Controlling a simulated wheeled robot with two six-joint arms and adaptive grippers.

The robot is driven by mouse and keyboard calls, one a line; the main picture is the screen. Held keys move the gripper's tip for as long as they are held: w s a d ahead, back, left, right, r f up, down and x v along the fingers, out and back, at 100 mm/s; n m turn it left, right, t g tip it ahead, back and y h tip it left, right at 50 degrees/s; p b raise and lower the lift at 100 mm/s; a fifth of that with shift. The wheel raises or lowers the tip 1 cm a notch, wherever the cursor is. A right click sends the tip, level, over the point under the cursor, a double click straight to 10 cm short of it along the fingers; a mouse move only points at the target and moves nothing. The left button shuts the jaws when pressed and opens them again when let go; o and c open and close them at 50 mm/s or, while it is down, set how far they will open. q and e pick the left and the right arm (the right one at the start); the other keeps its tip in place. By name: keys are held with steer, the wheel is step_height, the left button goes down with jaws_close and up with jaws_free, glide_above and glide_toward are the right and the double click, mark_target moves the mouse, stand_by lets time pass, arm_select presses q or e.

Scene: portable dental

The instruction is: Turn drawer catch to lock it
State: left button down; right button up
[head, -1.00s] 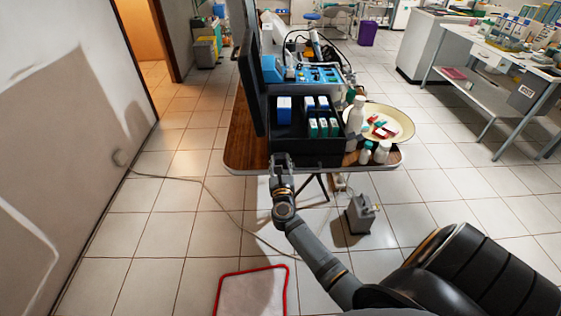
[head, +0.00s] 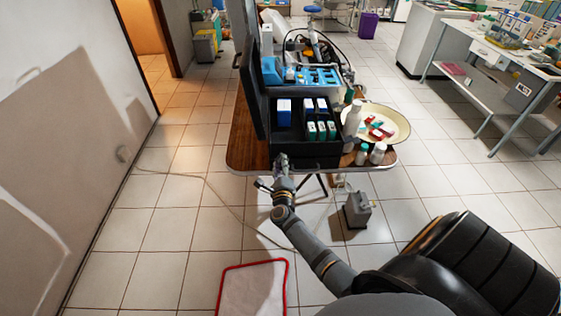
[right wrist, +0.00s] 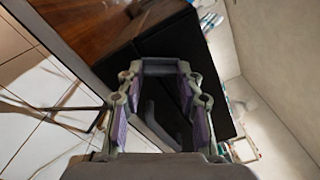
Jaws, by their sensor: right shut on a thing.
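The black drawer case (head: 325,151) stands on the wooden table, with its front face toward me and its lid raised at the left. In the head view my right gripper (head: 281,158) is at the left part of that front face. It is turned edge-on there. In the right wrist view my right gripper (right wrist: 160,70) has its purple-padded fingers against the dark case front, shut on a small part of the drawer catch. The catch is mostly hidden by the fingers, so its angle cannot be told. My left gripper is out of view.
The wooden table (head: 246,140) carries a blue-topped unit (head: 315,76), white bottles (head: 353,120) and a cream round tray (head: 398,119). A grey box (head: 358,210) stands on the floor below. A red-edged mat (head: 250,287) lies in front.

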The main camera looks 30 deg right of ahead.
steer(key=n+p, duration=0.2)
steer(key=n, duration=0.2)
steer(key=shift+r, duration=0.15)
steer(key=shift+n+p, duration=0.45)
steer(key=shift+n, duration=0.55)
steer(key=o, duration=1.1)
steer(key=shift+o, duration=0.2)
